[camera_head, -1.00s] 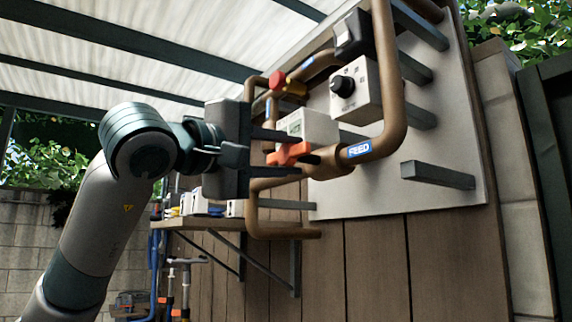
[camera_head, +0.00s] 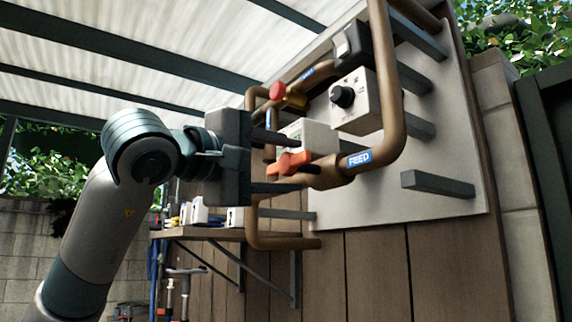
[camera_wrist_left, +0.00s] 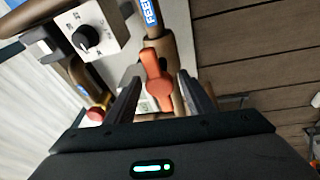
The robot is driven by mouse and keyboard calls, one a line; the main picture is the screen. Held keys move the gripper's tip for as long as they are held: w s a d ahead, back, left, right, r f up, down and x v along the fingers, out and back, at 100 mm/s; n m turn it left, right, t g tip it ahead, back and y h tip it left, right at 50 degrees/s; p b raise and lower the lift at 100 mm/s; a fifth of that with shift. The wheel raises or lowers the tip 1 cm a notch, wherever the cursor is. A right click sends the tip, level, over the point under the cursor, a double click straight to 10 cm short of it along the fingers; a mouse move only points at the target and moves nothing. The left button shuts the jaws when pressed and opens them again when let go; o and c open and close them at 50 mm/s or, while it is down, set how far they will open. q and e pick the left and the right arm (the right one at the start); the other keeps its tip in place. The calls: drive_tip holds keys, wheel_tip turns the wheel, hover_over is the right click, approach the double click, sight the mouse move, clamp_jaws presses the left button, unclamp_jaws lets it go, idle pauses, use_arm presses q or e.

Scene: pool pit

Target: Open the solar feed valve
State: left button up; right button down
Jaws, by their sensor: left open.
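The orange-red valve handle (camera_head: 295,162) sits on the brown pipe beside the blue FEED label (camera_head: 358,159). In the left wrist view the handle (camera_wrist_left: 157,76) lies roughly in line with the pipe. My left gripper (camera_head: 287,163) is open, one finger above and one below the handle in the head view. In the left wrist view the fingers (camera_wrist_left: 161,88) stand on either side of the handle, with visible gaps. Whether a finger touches it farther in, I cannot tell. My right gripper is not in view.
A white control box with a black knob (camera_head: 342,96) is mounted above right. A round red knob (camera_head: 277,91) sits on the pipes above the handle. Brown pipes and grey brackets (camera_head: 438,184) stick out from the panel. A wooden shelf (camera_head: 200,234) is at lower left.

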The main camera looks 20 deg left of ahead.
sight(283, 165)
use_arm(q)
drive_tip(key=shift+s, duration=0.15)
drive_tip(key=shift+s+a+f, duration=0.1)
drive_tip(key=shift+s+a, duration=0.05)
drive_tip(key=shift+s+a+b, duration=0.1)
drive_tip(key=shift+s+b, duration=0.25)
drive_tip(key=b+v, duration=0.1)
drive_tip(key=v, duration=0.4)
drive_tip(key=shift+f+b, duration=0.1)
drive_tip(key=shift+b, duration=0.3)
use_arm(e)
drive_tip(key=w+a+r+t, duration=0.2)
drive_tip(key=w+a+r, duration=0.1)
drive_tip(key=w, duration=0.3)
use_arm(q)
drive_tip(key=b+v, duration=0.2)
drive_tip(key=v, duration=0.9)
drive_tip(key=shift+b, duration=0.35)
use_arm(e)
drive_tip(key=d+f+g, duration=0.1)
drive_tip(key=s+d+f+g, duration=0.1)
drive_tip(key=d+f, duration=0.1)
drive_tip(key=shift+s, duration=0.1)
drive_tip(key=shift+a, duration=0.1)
